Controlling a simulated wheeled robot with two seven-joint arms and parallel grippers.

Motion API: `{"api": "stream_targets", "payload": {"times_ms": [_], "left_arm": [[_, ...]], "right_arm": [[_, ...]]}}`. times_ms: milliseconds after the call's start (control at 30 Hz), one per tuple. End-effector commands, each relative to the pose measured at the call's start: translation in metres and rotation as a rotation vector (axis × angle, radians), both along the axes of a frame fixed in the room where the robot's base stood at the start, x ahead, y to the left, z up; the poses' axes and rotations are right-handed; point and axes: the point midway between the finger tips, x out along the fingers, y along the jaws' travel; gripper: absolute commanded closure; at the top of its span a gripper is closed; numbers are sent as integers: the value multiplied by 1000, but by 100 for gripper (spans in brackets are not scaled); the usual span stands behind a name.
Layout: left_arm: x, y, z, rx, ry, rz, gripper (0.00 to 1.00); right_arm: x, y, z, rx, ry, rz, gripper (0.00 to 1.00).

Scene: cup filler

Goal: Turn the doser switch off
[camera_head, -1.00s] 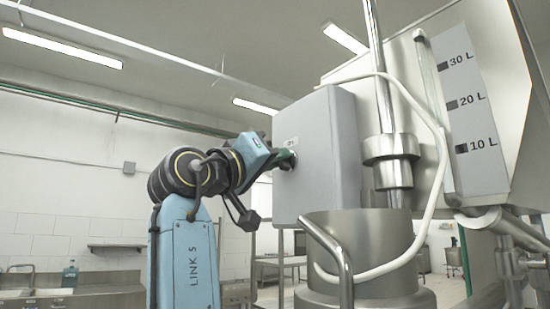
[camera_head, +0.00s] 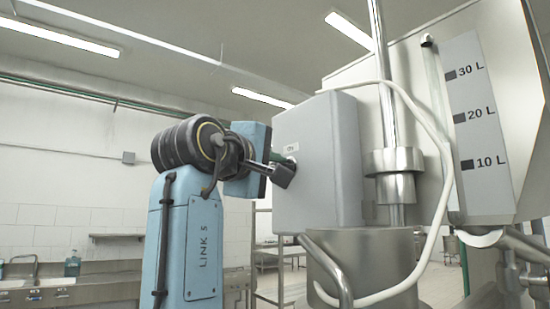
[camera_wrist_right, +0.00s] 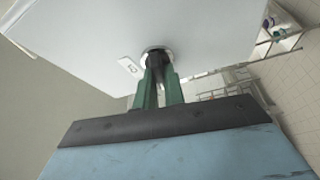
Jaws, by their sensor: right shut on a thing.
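The doser switch (camera_wrist_right: 155,52) is a small dark knob in a light round collar on the face of a grey box (camera_head: 318,160). In the right wrist view, the two green fingers of my right gripper (camera_wrist_right: 160,72) are closed on the knob from both sides. In the head view, my right gripper (camera_head: 284,157) meets the left face of the box, and a dark part of my wrist partly covers the switch. A small white label (camera_wrist_right: 130,67) is beside the switch. The knob's exact angle is hard to tell. My left gripper is not in view.
A steel cylinder (camera_head: 393,160) and a white hose (camera_head: 441,190) are beside the box. A large steel hopper with a litre scale (camera_head: 473,115) stands at the right. A curved steel handle (camera_head: 330,272) is below the box. A sink counter (camera_head: 70,290) is at the far left.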

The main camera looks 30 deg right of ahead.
Motion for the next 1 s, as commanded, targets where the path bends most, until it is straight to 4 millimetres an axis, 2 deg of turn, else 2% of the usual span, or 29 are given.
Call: {"api": "stream_targets", "payload": {"times_ms": [400,933,967,1000], "left_arm": [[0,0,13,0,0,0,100],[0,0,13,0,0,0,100],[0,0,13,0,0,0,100],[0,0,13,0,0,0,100]], "right_arm": [[0,0,0,-13,178,-1,100],[0,0,-1,-14,200,-2,100],[0,0,-1,-14,200,-2,86],[0,0,-1,-14,200,-2,81]]}}
